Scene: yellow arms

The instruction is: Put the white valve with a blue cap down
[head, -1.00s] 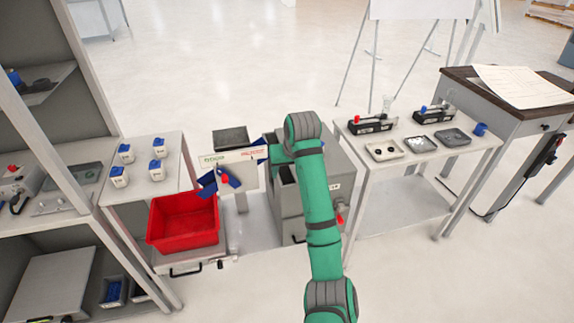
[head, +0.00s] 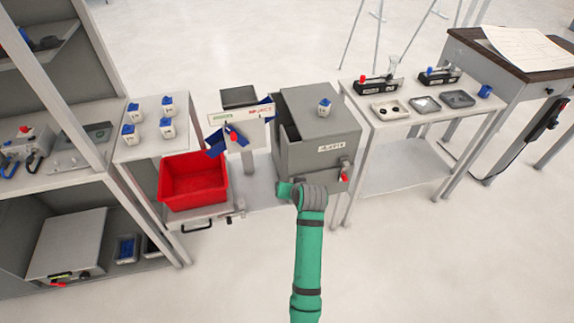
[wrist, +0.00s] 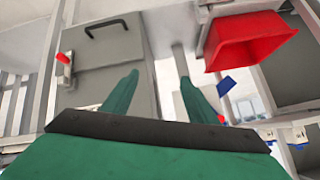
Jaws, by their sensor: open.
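Several similar white valves with blue caps (head: 167,128) stand on the left table. My gripper (wrist: 161,88) shows in the wrist view with its two green fingers spread and nothing between them. It faces the machine's grey front and the red bin. In the head view my arm ends low in front of the machine, below the valve; the fingers are not clear there.
A red bin (head: 193,183) sits at the front of the left table. A sign panel with blue parts (head: 235,130) stands between bin and machine. The right table (head: 415,155) holds small trays and black devices. A shelf unit (head: 95,150) stands at far left. The floor in front is clear.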

